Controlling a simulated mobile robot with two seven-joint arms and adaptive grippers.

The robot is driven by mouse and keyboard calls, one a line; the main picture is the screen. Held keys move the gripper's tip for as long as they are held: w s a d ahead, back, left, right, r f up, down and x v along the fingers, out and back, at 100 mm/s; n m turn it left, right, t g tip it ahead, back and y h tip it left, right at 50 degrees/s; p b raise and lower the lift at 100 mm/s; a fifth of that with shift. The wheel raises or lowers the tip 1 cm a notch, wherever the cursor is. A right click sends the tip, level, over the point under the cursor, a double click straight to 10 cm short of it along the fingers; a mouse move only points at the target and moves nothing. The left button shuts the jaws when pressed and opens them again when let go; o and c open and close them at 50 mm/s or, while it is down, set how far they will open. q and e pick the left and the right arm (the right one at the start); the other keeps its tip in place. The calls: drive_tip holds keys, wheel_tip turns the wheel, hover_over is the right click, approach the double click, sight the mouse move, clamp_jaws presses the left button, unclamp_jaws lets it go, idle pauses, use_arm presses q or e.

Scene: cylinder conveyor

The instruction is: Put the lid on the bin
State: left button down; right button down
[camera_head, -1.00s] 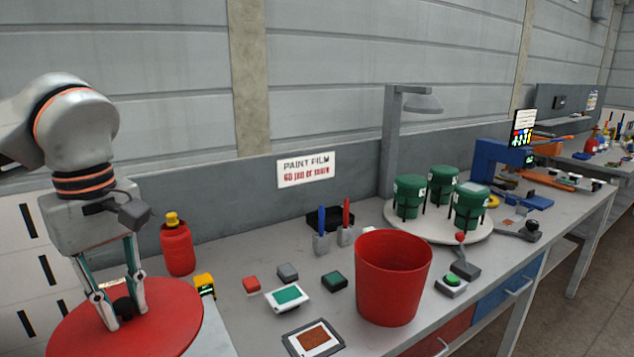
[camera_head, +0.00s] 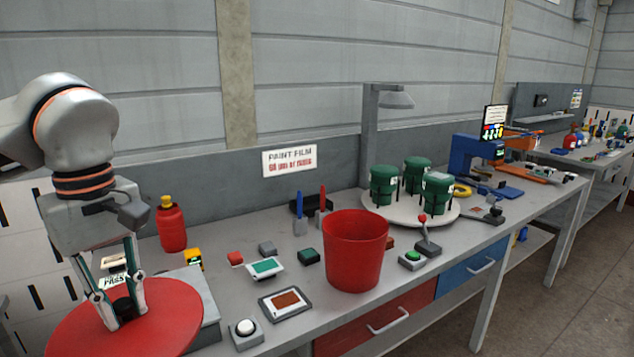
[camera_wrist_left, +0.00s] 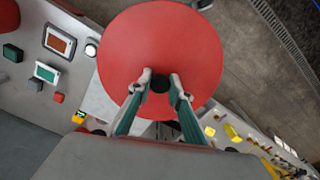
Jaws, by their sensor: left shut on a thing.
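The red round lid (camera_head: 165,318) is at the lower left of the head view, with its small black knob (camera_head: 127,308) on top. My left gripper (camera_head: 121,305) is shut on that knob. In the left wrist view the lid (camera_wrist_left: 160,40) shows as a full red disc beyond the fingers, with the knob (camera_wrist_left: 160,83) between the fingertips. The red bin (camera_head: 355,250) stands upright and open on the bench, right of the lid and apart from it. My right gripper is not in view.
A red bottle (camera_head: 171,227) stands behind the lid. Small coloured blocks, a white-button box (camera_head: 245,331) and framed sample cards (camera_head: 286,303) lie between lid and bin. Green canisters (camera_head: 384,186) on a round plate and a lamp (camera_head: 372,130) stand behind the bin.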

use_arm(q)
drive_tip(key=shift+s+d, duration=0.15)
drive_tip(key=shift+s, duration=0.05)
drive_tip(key=w+d+f+m, duration=0.1)
drive_tip(key=f+m, duration=0.4)
drive_tip(key=f, duration=0.4)
drive_tip(key=w+d+f+m, duration=0.1)
drive_tip(key=f+m, duration=0.4)
drive_tip(key=f, duration=0.5)
drive_tip(key=shift+w+d+m, duration=0.35)
drive_tip(key=shift+w+m, duration=0.05)
drive_tip(key=shift+w, duration=0.25)
drive_tip(key=shift+f, duration=0.1)
